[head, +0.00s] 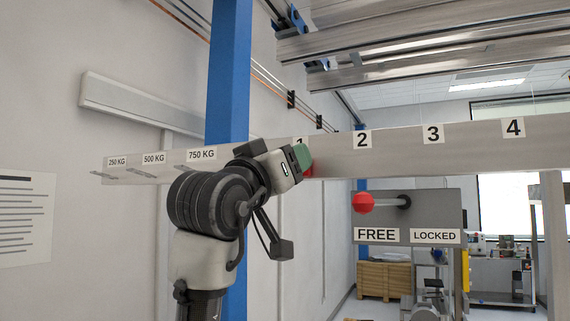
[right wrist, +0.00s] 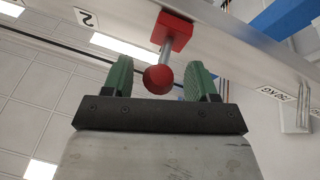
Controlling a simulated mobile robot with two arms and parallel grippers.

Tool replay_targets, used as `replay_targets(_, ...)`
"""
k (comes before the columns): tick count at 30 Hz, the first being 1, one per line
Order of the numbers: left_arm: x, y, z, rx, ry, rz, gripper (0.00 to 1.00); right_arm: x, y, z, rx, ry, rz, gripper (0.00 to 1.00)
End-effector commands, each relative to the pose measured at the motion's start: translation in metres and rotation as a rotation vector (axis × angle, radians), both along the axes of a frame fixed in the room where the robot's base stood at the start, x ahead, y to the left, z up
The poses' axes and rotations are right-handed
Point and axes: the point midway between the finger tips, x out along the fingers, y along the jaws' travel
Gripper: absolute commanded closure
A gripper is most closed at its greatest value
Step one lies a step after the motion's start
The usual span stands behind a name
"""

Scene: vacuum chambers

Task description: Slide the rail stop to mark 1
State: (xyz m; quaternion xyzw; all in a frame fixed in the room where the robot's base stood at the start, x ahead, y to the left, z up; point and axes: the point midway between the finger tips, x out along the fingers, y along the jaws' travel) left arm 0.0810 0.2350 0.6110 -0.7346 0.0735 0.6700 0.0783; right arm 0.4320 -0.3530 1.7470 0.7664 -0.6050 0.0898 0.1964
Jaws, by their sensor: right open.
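The red rail stop (head: 309,172) shows as a small red patch behind my right gripper (head: 303,157), just below and right of the partly hidden mark 1 (head: 300,141). The right wrist view shows the stop's red block (right wrist: 174,32) on the rail, with a metal stem and a round red knob (right wrist: 158,79). The open green fingers of my right gripper (right wrist: 159,77) stand on either side of the knob, with a gap on each side. The rail (head: 400,146) carries marks 2, 3 and 4 to the right. My left gripper is not in view.
A panel (head: 440,215) below the rail has a red-knobbed lever (head: 363,203) above the FREE label, with LOCKED to its right. Weight labels (head: 201,155) sit at the rail's left end. A blue post (head: 229,80) stands behind my arm.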

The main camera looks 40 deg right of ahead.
Motion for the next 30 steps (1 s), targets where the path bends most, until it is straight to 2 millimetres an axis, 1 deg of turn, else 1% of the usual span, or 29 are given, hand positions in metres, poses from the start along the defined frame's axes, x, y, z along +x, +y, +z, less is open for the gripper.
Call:
replay_targets(1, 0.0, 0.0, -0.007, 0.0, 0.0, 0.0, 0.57, -0.001, 0.006, -0.005, -0.001, 0.0, 0.003, 0.42)
replay_targets(5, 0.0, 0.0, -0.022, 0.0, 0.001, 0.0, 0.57, -0.007, 0.027, -0.017, -0.002, -0.002, 0.005, 0.42)
replay_targets(9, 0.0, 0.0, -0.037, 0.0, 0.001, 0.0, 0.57, -0.015, 0.053, -0.028, -0.001, -0.002, 0.004, 0.42)
replay_targets(15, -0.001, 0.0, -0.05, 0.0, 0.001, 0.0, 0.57, -0.023, 0.082, -0.038, -0.001, 0.0, 0.002, 0.42)
replay_targets(18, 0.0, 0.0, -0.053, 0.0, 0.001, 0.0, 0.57, -0.025, 0.089, -0.04, 0.0, 0.0, 0.002, 0.42)
replay_targets(21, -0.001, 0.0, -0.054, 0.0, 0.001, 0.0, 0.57, -0.026, 0.092, -0.04, 0.0, 0.0, 0.001, 0.42)
replay_targets(30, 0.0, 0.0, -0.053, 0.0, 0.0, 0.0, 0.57, -0.026, 0.093, -0.039, 0.0, -0.001, 0.0, 0.42)
